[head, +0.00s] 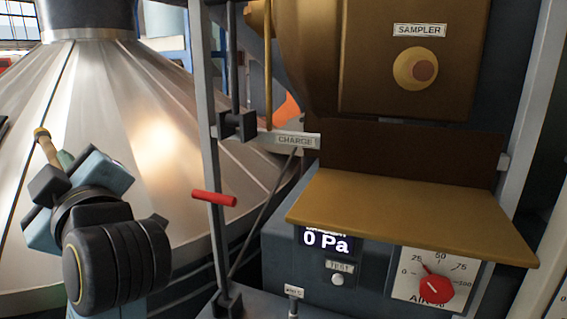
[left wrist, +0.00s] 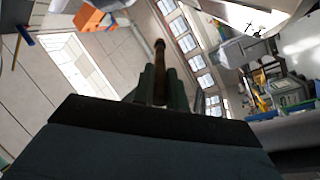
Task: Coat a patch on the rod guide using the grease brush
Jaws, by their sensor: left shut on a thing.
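My left gripper (head: 58,158) is at the left of the head view, in front of the large metal cone. It is shut on the grease brush (head: 43,145), whose brownish, rod-like part sticks up past the fingers. The brush also shows upright between the fingers in the left wrist view (left wrist: 160,72); its bristles cannot be made out. A black block (head: 237,125) around a dark vertical rod looks like the rod guide. It stands to the right of my left gripper, well apart from it. I cannot make out any grease on it. My right gripper is not in view.
A grey post (head: 207,110) stands just left of the block, with a red handle (head: 214,198) lower down. A CHARGE label (head: 296,140) is to the right. A brown ledge (head: 410,215) juts out above a panel with a 0 Pa display (head: 326,242) and red knob (head: 435,290).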

